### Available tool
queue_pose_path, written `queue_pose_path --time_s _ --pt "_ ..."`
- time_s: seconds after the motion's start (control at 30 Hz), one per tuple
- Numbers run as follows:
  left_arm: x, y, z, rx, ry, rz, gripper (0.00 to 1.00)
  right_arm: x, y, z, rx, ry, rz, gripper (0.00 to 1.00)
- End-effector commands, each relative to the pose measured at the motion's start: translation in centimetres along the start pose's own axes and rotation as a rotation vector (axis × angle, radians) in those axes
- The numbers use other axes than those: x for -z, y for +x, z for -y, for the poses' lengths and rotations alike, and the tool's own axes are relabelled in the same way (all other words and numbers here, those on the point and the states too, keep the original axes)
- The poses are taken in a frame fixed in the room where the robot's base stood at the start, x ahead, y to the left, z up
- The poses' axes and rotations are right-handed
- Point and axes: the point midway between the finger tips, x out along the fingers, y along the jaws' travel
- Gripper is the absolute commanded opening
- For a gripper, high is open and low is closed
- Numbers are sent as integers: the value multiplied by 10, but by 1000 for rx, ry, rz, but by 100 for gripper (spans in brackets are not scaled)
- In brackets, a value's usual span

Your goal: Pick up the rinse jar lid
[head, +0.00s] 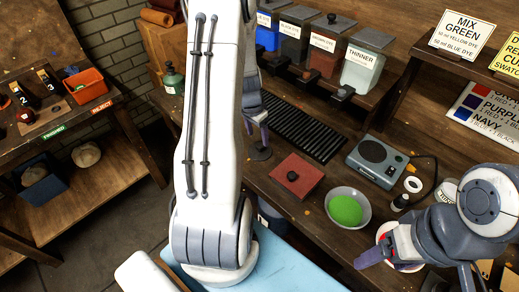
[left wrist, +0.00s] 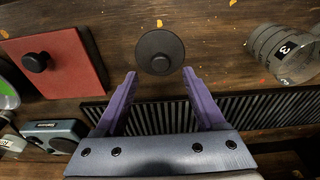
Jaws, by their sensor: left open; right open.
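A round dark grey lid with a centre knob, which I take as the rinse jar lid (left wrist: 160,65), lies flat on the wooden bench in the left wrist view. In the head view the lid (head: 261,154) shows just below my left gripper (head: 256,135). In the left wrist view the purple fingers of my left gripper (left wrist: 160,74) are apart and empty, with the lid just ahead of their tips, between their lines. My right gripper (head: 415,268) is open at the lower right of the head view, away from the lid.
A red square lid (head: 303,171) with a black knob lies nearby, beside a black ribbed rack (head: 303,127). A bowl of green dye (head: 346,209) and a grey device (head: 377,162) stand to the right. A clear jar marked 3 (left wrist: 285,50) is close by in the left wrist view.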

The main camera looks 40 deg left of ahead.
Motion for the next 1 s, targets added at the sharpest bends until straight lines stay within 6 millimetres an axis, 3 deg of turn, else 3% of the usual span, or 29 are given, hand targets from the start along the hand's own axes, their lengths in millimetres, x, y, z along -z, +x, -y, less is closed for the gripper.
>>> queue_pose_path --time_s 0.4,0.67,0.7,0.87,0.9,1.0 --pt "1 49 0 -2 -1 2 72 0 -10 1 0 1 0 75" --pt "2 52 0 0 0 0 72 0 -10 1 0 1 0 75" --pt "2 52 0 0 0 0 68 0 -10 1 0 0 0 75" --pt "2 52 0 0 0 0 7 0 -10 1 0 1 0 75" --pt "2 52 0 0 0 0 0 0 -10 1 0 1 0 75" --pt "2 52 0 0 -1 0 0 0 -10 1 0 0 0 75"
